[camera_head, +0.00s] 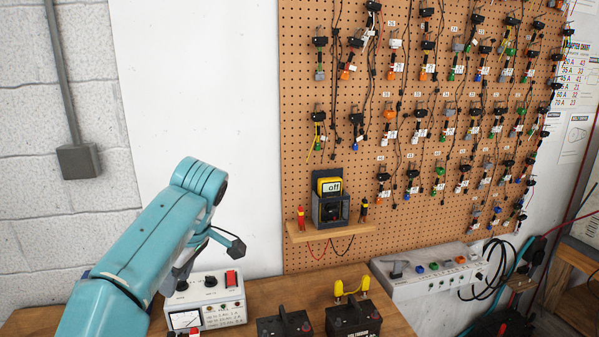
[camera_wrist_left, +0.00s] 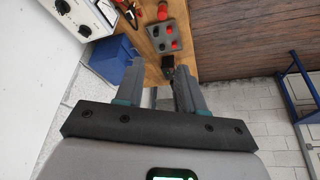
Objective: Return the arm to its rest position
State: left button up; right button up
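My teal left arm (camera_head: 150,235) comes in from the left in the head view, raised over the left end of the wooden bench. Its gripper is largely hidden behind the arm there. In the left wrist view the two grey fingers of my left gripper (camera_wrist_left: 158,80) stand apart with nothing held between them. The bench top (camera_wrist_left: 150,48) shows beyond the fingertips, with a small black object (camera_wrist_left: 167,66) on it seen in the gap. My right arm and gripper are in neither view.
A white power supply (camera_head: 205,303) stands close below the arm. Two black batteries (camera_head: 353,318) sit on the bench. A meter (camera_head: 330,203) reading "off" rests on a pegboard shelf. A grey tray (camera_wrist_left: 168,37) and a blue bin (camera_wrist_left: 112,57) show in the wrist view.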

pick_arm(q)
jog(key=w+d+f+m+h+b, duration=0.1)
jog(key=w+f+m, duration=0.15)
jog(key=f, duration=0.55)
jog(key=w+d+f+m+b, duration=0.1)
jog(key=d+f+m, duration=0.15)
jog(key=f, duration=0.55)
jog(key=s+d+f+m+h+b, duration=0.2)
jog(key=s+f+m, duration=0.1)
jog(key=f, duration=0.8)
jog(key=s+d+f+m+h+b, duration=0.1)
jog(key=s+d+f+m+h, duration=0.15)
jog(key=f, duration=0.75)
jog(key=s+d+f+m+g+h+b, duration=0.1)
jog(key=s+d+f+h+b, duration=0.1)
jog(key=s+f, duration=0.85)
jog(key=s+f+b, duration=0.1)
jog(key=s+f, duration=0.3)
jog(key=s, duration=0.4)
jog(key=s+f+m+b, duration=0.1)
jog(key=s+f, duration=0.3)
jog(key=s, duration=0.4)
jog(key=shift+d+f+h+b, duration=0.15)
jog(key=shift+d+h+b, duration=0.2)
jog(key=shift+b, duration=0.15)
